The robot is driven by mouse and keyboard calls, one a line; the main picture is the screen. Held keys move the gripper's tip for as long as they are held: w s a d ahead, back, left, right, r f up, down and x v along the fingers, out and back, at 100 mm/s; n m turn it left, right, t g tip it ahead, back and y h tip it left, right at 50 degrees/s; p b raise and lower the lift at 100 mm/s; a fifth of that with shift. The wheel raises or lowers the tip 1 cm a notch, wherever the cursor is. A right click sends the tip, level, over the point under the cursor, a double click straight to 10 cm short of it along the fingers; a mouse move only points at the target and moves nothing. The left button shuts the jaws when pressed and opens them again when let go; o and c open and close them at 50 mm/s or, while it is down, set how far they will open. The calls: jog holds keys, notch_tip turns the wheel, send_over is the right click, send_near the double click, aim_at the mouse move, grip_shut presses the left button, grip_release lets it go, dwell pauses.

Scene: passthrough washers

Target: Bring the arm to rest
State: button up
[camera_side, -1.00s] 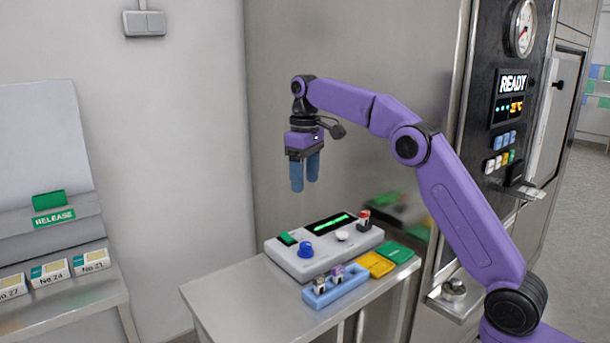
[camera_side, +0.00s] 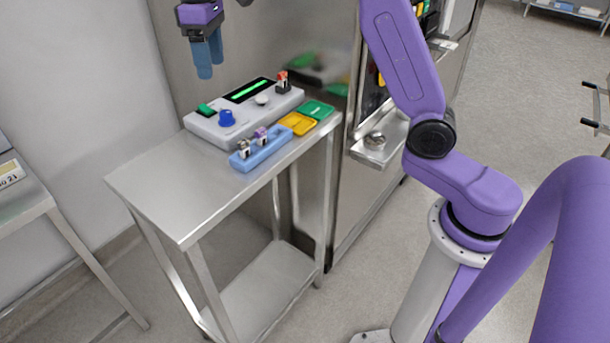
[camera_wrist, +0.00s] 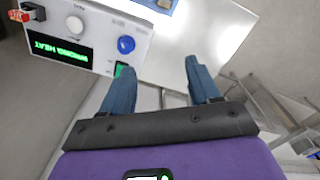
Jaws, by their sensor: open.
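My gripper (camera_side: 207,62) hangs with its blue fingers pointing down, at the top left of the side view, in front of the steel wall and above the control box (camera_side: 196,123). In the wrist view the two blue fingers (camera_wrist: 160,68) are apart, with nothing between them. The upper part of my arm is cut off by the top edge of the side view. In the wrist view the control box (camera_wrist: 100,28) lies beyond the fingers, with a blue knob (camera_wrist: 126,44) and a screen with green lettering (camera_wrist: 58,50).
The box stands on a steel table (camera_side: 165,190). Beside it are a blue holder (camera_side: 262,155) with two small pieces, a yellow tray (camera_side: 297,124) and a green tray (camera_side: 318,110). A steel ledge (camera_side: 365,152) juts from the machine at right. The table's front left is bare.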

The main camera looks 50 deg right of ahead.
jog(key=s+a+f+n, duration=0.1)
jog(key=s+f+n, duration=0.15)
jog(key=s, duration=0.75)
jog(key=s+a+f+n, duration=0.1)
jog(key=s+f, duration=0.2)
jog(key=s, duration=0.7)
jog(key=s+d+f+n, duration=0.1)
jog(key=s+d+f, duration=0.2)
jog(key=s, duration=0.5)
jog(key=s+d+f+n, duration=0.2)
jog(key=s+d+f, duration=0.2)
jog(key=s, duration=0.4)
jog(key=shift+s+d, duration=0.35)
